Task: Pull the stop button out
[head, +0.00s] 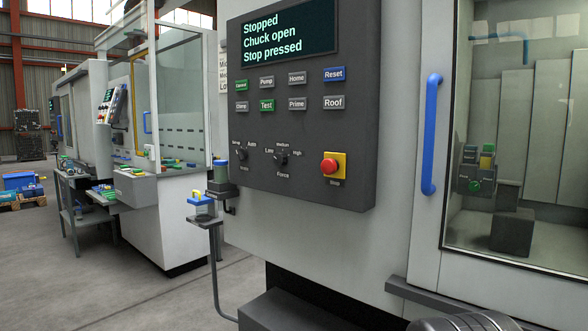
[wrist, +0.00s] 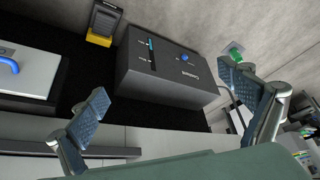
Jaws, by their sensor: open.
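The red stop button (head: 329,165) sits on a yellow square plate at the lower right of the dark control panel (head: 300,120) in the head view, with the label "Stop" under it. The display (head: 288,32) reads "Stopped", "Chuck open", "Stop pressed". My gripper (wrist: 165,82) shows in the wrist view with its two fingers wide apart and nothing between them. The stop button is not seen in the wrist view, and the gripper's fingers are not seen in the head view, so their distance apart cannot be told.
A blue door handle (head: 431,134) stands out right of the panel, by the machine's window. The wrist view shows a dark grey box (wrist: 170,75) with a blue knob beyond the fingers.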

